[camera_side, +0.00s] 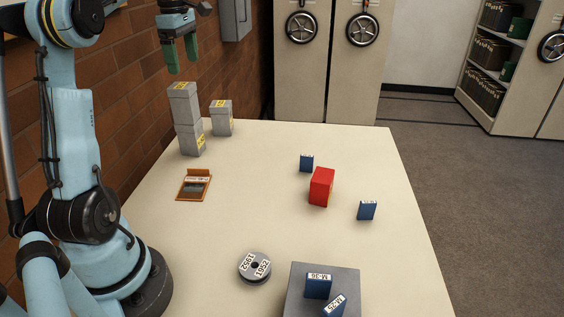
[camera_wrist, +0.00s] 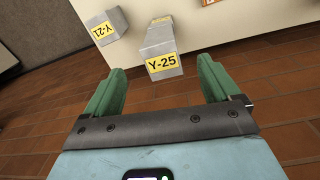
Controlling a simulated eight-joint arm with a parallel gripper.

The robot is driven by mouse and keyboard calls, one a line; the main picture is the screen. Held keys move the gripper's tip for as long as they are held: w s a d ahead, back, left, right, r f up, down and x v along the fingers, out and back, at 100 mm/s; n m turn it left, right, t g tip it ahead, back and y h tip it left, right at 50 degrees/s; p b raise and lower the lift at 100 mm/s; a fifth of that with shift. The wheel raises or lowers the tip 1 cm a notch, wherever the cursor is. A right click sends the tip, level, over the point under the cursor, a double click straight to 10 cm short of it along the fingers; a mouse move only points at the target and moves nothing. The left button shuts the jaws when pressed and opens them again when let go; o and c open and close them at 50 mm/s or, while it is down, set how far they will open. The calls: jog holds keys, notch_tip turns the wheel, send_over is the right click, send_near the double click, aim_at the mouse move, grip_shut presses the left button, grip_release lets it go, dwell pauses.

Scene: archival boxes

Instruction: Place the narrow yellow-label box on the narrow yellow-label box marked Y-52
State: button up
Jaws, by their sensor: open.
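My gripper (camera_side: 181,58) is open and empty, with its green fingers pointing down above a stack of two narrow grey boxes. The upper box (camera_side: 185,110) of the stack has yellow labels. In the wrist view this box (camera_wrist: 160,44) is marked Y-25 and shows beyond and between my open fingers (camera_wrist: 162,85). The lower box (camera_side: 186,141) also has a yellow label; its mark is too small to read. A separate grey box (camera_side: 222,122) with a yellow label stands just right of the stack. In the wrist view a box marked Y-21 (camera_wrist: 112,22) shows to the left.
An orange tray-like object (camera_side: 194,187) lies in front of the stack. A red box (camera_side: 321,188) and two blue boxes stand mid-table. A grey reel (camera_side: 255,266) and a grey block (camera_side: 345,285) bearing blue boxes are nearer. A brick wall (camera_side: 130,80) rises on the left.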

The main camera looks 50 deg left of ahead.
jog(key=w+d+f+m+t+y, duration=0.1)
jog(key=w+d+m+t, duration=0.1)
jog(key=d+m, duration=0.55)
jog(key=w+d+f+m+t, duration=0.15)
jog(key=d+m, duration=0.35)
jog(key=d, duration=0.6)
jog(key=s+d+f+m+t, duration=0.1)
jog(key=s+d+f+m, duration=0.1)
jog(key=d+f+m, duration=0.2)
jog(key=s+d+f+m+t+h, duration=0.1)
jog(key=s+d+f+m+t, duration=0.1)
jog(key=d+f+m, duration=0.3)
jog(key=s+d+m, duration=0.1)
jog(key=d+m, duration=0.3)
jog(key=d, duration=0.2)
jog(key=shift+f, duration=0.3)
